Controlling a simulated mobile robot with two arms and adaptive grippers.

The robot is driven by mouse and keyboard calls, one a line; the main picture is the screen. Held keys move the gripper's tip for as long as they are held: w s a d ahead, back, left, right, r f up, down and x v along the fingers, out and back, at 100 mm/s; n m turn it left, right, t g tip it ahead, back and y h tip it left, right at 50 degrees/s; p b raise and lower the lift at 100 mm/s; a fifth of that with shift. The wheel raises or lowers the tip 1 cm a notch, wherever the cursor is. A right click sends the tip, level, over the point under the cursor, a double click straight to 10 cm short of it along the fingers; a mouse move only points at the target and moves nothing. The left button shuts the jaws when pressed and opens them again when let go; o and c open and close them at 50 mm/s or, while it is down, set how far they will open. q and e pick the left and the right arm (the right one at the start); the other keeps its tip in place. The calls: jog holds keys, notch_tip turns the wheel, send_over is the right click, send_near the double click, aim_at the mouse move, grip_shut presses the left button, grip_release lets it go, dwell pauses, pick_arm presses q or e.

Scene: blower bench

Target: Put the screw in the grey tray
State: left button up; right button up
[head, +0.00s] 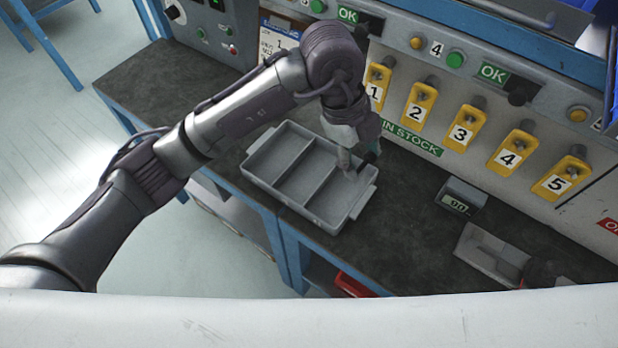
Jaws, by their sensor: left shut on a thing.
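The grey tray (257,170) lies on the dark bench top and has three compartments side by side. My left gripper (357,168) reaches down from above over the right-hand compartment, near its back edge. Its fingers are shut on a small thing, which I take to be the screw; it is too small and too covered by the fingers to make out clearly. I cannot tell whether the fingertips touch the tray. My right gripper is not in view.
Yellow numbered holders (464,127) line the panel behind the bench. A red bin (353,286) shows below the front edge. The bench left of the tray is clear.

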pick_arm(q)
jog(key=shift+d+f+n, duration=0.1)
jog(key=shift+d+n, duration=0.2)
jog(key=shift+n, duration=0.2)
jog(key=shift+a+f, duration=0.1)
jog(key=p, duration=0.1)
send_over(310, 177)
jog(key=a, duration=0.1)
jog(key=shift+n+t, duration=0.3)
notch_tip(310, 177, down, 7)
jog(key=shift+r, duration=0.15)
notch_tip(310, 177, down, 4)
jog(key=shift+r, duration=0.15)
jog(key=shift+f, duration=0.2)
jog(key=shift+f, duration=0.1)
jog(key=o, duration=1.1)
